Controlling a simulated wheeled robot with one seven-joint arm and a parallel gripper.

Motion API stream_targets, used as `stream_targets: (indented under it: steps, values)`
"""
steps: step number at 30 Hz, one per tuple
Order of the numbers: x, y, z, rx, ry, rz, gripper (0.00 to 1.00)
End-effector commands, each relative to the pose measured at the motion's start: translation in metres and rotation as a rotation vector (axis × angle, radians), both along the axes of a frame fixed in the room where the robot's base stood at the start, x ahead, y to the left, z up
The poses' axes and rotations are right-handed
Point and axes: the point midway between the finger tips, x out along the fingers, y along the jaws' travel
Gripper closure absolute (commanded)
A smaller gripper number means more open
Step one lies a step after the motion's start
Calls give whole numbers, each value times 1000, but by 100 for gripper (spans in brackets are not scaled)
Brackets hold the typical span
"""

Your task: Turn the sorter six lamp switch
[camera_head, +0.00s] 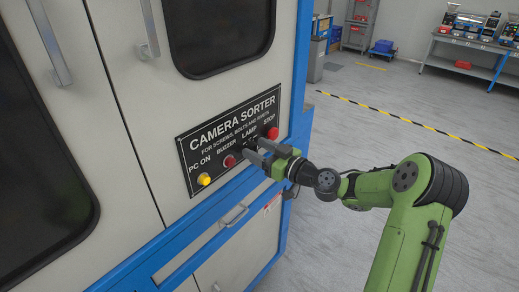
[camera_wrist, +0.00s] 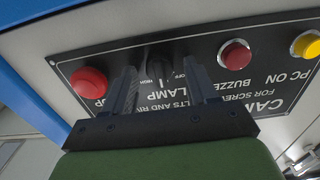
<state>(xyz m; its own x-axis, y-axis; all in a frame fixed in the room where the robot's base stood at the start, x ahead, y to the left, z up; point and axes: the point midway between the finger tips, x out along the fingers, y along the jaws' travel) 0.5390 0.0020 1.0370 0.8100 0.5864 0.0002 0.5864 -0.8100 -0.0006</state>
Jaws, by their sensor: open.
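The black control panel (camera_head: 212,152) is labelled CAMERA SORTER and is on the front of the white and blue cabinet. The lamp switch (camera_wrist: 159,62) is a black knob above the upside-down word LAMP in the wrist view, with HIGH and OFF marks beside it. My gripper (camera_head: 255,150) is in front of the panel at the LAMP label and mostly hides the switch in the head view. In the wrist view my gripper (camera_wrist: 160,72) is open, with one finger on each side of the switch. I cannot tell whether the fingers touch it.
A red stop button (camera_wrist: 89,83) is close beside one finger. A red buzzer button (camera_wrist: 234,54) and a yellow PC ON button (camera_wrist: 306,45) are on the other side. A drawer handle (camera_head: 234,215) is below the panel. The floor (camera_head: 350,130) to the right is clear.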

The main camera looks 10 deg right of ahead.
Motion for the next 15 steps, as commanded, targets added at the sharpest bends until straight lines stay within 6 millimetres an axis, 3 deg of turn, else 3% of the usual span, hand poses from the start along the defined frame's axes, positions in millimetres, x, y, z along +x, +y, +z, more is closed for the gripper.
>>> stream_targets:
  steps: [6, 15]
  values:
    - [1, 0, 0, 0, 0, 0, 43]
    - [0, 0, 0, -1, 1, 1, 88]
